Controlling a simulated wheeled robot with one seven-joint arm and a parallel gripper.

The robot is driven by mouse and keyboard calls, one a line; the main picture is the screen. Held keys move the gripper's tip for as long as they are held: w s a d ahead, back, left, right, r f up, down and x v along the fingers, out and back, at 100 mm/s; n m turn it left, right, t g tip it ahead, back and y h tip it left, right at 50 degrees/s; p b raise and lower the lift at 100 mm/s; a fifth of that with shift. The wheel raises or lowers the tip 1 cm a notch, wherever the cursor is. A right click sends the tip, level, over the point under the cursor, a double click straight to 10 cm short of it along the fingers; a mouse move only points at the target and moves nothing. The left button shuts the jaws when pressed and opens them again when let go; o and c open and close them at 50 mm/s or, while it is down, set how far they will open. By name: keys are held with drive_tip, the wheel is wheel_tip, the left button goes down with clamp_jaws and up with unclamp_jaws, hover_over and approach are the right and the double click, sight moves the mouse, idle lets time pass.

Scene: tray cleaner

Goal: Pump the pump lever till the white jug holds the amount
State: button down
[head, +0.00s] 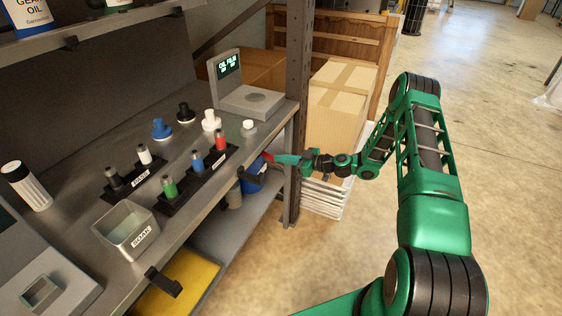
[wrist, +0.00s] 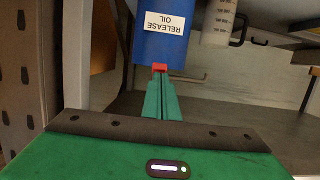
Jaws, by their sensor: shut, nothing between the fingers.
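A blue container labelled RELEASE OIL (wrist: 160,38) fills the upper middle of the wrist view. In the head view the blue container (head: 257,181) stands below the upper shelf's right end, partly hidden. A pale jug with a dark handle and markings (wrist: 218,24) is beside it in the wrist view, its top cut off. It shows dimly in the head view (head: 235,199); its fill cannot be read. My gripper (wrist: 160,69) is shut and empty, its red fingertips in front of the blue container; contact cannot be told. I cannot clearly make out the pump lever.
The shelf (head: 200,215) holds several bottles in black racks (head: 207,175), a SOAK tray (head: 126,230) and a scale reading OIL FILM (head: 245,95). A metal post (head: 298,110) and cardboard boxes (head: 335,110) stand behind my gripper.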

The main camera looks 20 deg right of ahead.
drive_tip(key=v, duration=1.1)
drive_tip(key=shift+d+f, duration=0.15)
drive_tip(key=shift+f, duration=0.1)
drive_tip(key=shift+s, duration=0.15)
idle(0.8)
wheel_tip(320, 180, up, 9)
drive_tip(key=shift+w+a, duration=0.4)
drive_tip(key=shift+a, duration=0.1)
